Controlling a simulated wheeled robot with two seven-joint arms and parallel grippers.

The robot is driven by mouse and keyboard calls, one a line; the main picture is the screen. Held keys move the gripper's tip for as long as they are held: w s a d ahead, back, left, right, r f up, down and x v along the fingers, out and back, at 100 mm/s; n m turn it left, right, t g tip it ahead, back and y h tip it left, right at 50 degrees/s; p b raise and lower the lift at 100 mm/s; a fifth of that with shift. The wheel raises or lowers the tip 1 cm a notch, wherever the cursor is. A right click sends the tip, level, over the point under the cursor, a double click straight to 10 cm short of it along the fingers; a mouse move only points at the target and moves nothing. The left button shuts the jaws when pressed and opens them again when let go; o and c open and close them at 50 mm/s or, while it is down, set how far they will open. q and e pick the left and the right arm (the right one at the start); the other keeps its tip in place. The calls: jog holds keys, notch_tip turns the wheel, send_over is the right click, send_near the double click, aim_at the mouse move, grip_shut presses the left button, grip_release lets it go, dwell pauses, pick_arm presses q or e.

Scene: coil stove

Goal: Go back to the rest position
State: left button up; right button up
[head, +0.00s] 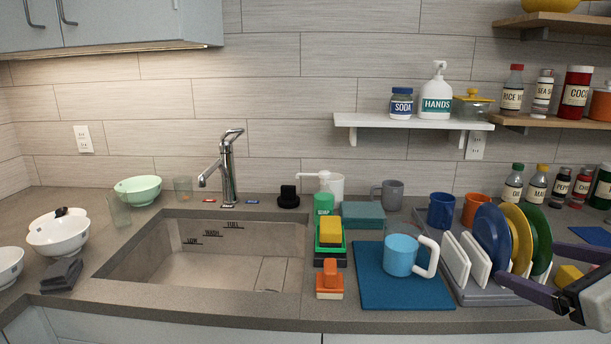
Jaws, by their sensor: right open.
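My right gripper (538,263) comes in at the right edge in the head view. Its dark purple fingers are spread apart and nothing shows held between them. One fingertip overlaps the dish rack (478,297) in the picture; I cannot tell if they touch. The rack holds white boards and blue (491,237), yellow and green plates on edge. My left gripper is not in view.
A light blue mug (400,256) stands on a blue mat (375,287) left of the rack. The sink (215,262) is empty. Bowls (58,236) stand at the left. Shelves (415,122) with bottles hang above; more bottles (536,187) line the back right.

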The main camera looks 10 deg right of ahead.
jog(key=s+d+r+n+h, duration=0.1)
jog(key=s+d+r+h, duration=0.4)
jog(key=d+r, duration=0.55)
jog(key=w+a+f+n+g+y, duration=0.1)
jog(key=w+a+f+n, duration=0.1)
jog(key=w+f+n, duration=0.35)
jog(key=w+a+f+n+g, duration=0.1)
jog(key=w+a+f+n, duration=0.15)
jog(key=f+n, duration=0.6)
jog(key=a+f+n+y, duration=0.1)
jog(key=a+f+n, duration=0.3)
jog(key=f, duration=0.5)
jog(key=a+f+n+y, duration=0.1)
jog(key=a+f+n, duration=0.2)
jog(key=f+n, duration=0.45)
jog(key=s+a+f+n+g+y, duration=0.2)
jog(key=s+a+f+n, duration=0.55)
jog(key=s+f, duration=0.35)
jog(key=s+a+f+n+g+y, duration=0.25)
jog(key=s+a+f+n, duration=0.5)
jog(key=f, duration=0.55)
jog(key=a+m+t, duration=0.1)
jog(key=a+m, duration=0.4)
jog(key=a, duration=0.7)
jog(key=shift+s+r+m+y, duration=0.2)
jog(key=shift+m+y, duration=0.15)
jog(key=shift+y, duration=0.1)
jog(key=shift+t, duration=0.25)
